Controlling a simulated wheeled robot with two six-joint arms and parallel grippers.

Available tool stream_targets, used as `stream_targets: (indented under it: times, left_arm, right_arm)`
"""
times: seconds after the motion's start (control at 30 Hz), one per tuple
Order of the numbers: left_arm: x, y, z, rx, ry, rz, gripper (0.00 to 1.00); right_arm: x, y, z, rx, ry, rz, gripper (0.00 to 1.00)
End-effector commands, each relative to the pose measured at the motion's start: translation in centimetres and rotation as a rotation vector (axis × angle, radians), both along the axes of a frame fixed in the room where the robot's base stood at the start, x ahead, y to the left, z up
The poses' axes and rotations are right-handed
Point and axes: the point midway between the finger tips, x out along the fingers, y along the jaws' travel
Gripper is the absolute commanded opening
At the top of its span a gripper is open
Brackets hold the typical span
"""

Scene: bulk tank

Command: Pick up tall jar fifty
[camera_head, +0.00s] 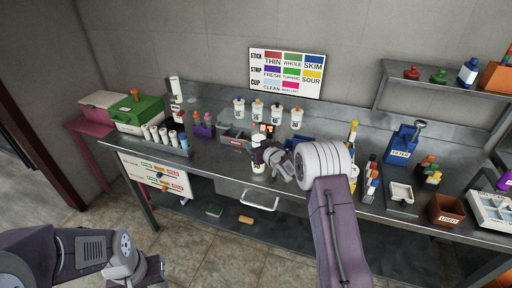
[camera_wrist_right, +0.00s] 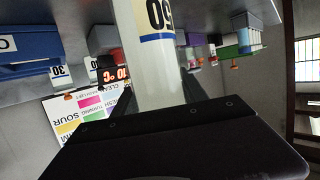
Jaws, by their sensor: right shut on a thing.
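The tall jar fifty (camera_wrist_right: 152,75) is white, with a black 50 and a blue band, in the right wrist view. It appears upside down there because the camera is turned. In the head view the jar (camera_head: 258,168) stands upright near the bench's front edge, partly covered by my right gripper (camera_head: 268,155). The right fingers are shut around the jar's body. I cannot tell whether its base touches the bench. My left arm's end (camera_head: 145,270) is low at the lower left, away from the bench; its fingers do not show clearly.
Several numbered white jars (camera_head: 297,117) stand at the back of the metal bench. A grey tray (camera_head: 235,137) and a red-lit display (camera_head: 265,128) are behind the held jar. A rack of white tubes (camera_head: 168,147) is to its left, a blue filter box (camera_head: 401,146) to its right.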

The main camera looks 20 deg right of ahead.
Motion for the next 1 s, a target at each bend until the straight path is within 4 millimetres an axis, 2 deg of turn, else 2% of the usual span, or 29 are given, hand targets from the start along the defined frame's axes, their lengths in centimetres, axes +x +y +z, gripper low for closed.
stream_targets:
  times: [0.57, 1.0]
  left_arm:
    - [0.0, 0.0, 1.2, 0.000, 0.000, 0.000, 0.38]
    - [0.0, 0.0, 3.5, 0.000, 0.000, 0.000, 0.38]
  right_arm:
    - [0.1, 0.0, 7.8, -0.001, -0.007, 0.001, 0.00]
    - [0.1, 0.0, 14.5, -0.001, -0.007, 0.001, 0.00]
